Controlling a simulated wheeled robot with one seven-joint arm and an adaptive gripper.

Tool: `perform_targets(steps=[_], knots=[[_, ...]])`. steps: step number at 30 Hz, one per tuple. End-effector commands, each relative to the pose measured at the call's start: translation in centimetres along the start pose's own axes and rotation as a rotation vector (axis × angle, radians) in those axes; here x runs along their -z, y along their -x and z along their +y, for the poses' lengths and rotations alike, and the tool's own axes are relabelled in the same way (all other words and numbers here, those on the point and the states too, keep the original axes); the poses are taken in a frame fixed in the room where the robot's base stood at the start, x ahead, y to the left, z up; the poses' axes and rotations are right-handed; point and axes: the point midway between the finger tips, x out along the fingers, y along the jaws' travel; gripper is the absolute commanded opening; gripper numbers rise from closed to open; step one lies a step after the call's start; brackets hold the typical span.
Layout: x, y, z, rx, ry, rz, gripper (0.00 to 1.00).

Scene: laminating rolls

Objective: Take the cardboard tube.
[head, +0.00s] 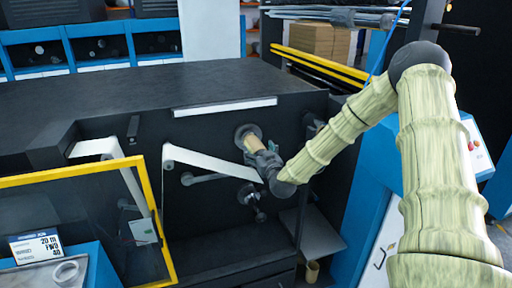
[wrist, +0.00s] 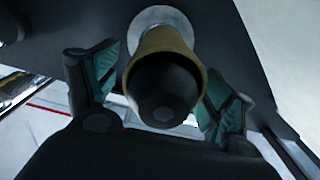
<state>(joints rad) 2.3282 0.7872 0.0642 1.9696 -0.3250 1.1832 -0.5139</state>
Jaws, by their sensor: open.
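The cardboard tube (head: 253,142) is tan and sits on a spindle at the round flange of the dark machine panel. In the wrist view its open end (wrist: 152,46) faces me, with a dark rounded spindle end inside it. My gripper (head: 266,160) is close in front of the tube in the head view. In the wrist view my gripper (wrist: 155,85) is open, with one teal-padded finger on each side of the tube. I cannot tell whether either finger touches it. The head view partly hides the tube behind my gripper.
A white web (head: 210,164) runs over rollers left of the tube. A roller (head: 249,195) sticks out below it. A yellow-framed guard (head: 85,178) stands at the left. A small tan cup-like piece (head: 312,271) is low down at the right.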

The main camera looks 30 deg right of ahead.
Motion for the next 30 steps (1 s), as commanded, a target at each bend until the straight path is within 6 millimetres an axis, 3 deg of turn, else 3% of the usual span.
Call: perform_targets(steps=[10,18,30], knots=[[-0.07,-0.36,0.03,0.000,0.000,0.000,0.81],[-0.06,-0.35,0.02,0.000,0.000,0.000,0.33],[-0.08,-0.36,-0.02,0.000,0.000,0.001,0.33]])
